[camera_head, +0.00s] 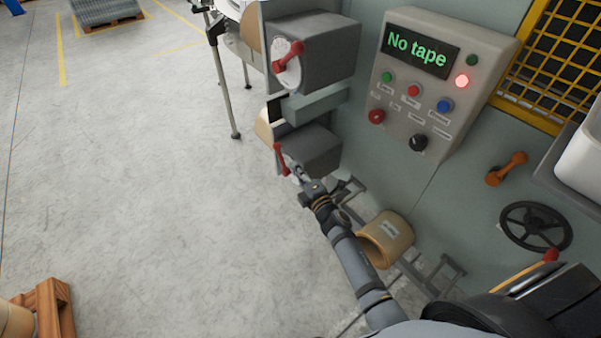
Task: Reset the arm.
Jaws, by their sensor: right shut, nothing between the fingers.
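My right arm comes in from the lower right, and my right gripper (299,174) is shut and empty. It is close to the lower red lever (281,160) of the grey tape unit (313,150); I cannot tell whether they touch. My left gripper is out of view. A brown tape roll (388,238) sits on a metal rack beside my right forearm. The control panel (446,75) has a screen (416,50) reading "No tape", and one red lamp (462,81) is lit.
An upper grey unit (325,50) with a red lever (288,56) juts from the machine wall. A black handwheel (535,226) and an orange handle (507,169) are at right. A wooden pallet (50,308) is at lower left.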

